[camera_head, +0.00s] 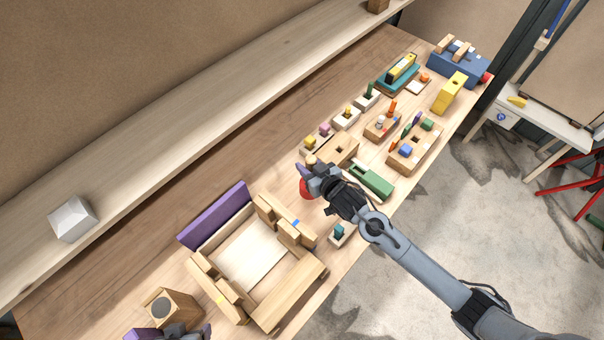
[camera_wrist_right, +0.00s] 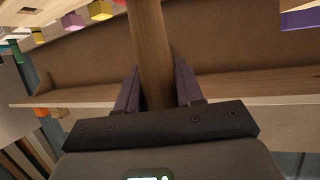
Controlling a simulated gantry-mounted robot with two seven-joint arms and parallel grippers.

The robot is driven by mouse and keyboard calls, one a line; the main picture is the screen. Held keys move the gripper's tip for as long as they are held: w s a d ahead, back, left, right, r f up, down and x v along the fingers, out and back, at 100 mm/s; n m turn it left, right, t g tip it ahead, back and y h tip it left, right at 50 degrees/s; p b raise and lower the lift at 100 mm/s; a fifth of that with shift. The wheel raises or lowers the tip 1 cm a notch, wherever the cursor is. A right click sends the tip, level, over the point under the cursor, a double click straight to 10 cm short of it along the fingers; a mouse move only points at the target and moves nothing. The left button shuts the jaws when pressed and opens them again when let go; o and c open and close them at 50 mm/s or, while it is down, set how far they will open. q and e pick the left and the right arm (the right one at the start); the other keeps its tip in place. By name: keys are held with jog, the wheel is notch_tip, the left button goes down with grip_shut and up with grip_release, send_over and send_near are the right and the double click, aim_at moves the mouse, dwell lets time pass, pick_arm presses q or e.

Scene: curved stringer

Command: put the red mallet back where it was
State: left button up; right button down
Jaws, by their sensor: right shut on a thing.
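The red mallet is in my right gripper (camera_head: 308,172). Its red head (camera_head: 306,188) shows beside the fingers in the head view, and a pale wooden end (camera_head: 311,159) shows on their other side. In the right wrist view, the brown wooden handle (camera_wrist_right: 152,45) runs between the two purple fingers (camera_wrist_right: 158,90), which are shut on it. The gripper is over the workbench, between the wooden frame and a wooden block with a hole (camera_head: 341,150). My left gripper (camera_head: 185,332) is cut off at the bottom edge, and its jaw opening is unclear.
A wooden frame (camera_head: 208,265) with a purple board (camera_head: 214,215) lies left of the right gripper. A green block (camera_head: 371,180) and a small teal piece (camera_head: 340,231) are close to my right arm. Several block holders crowd the upper right. Bare bench (camera_head: 235,160) lies behind.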

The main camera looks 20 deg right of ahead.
jog(key=shift+w+a+f, duration=0.25)
jog(key=shift+a+f, duration=0.05)
jog(key=shift+a, duration=0.15)
jog(key=shift+w+a+f, duration=0.2)
jog(key=shift+a+f, duration=0.05)
jog(key=shift+a, duration=0.15)
notch_tip(320, 180, down, 3)
jog(key=shift+f, duration=0.5)
jog(key=shift+f, duration=0.2)
jog(key=c, duration=0.7)
grip_release()
jog(key=shift+r, duration=0.1)
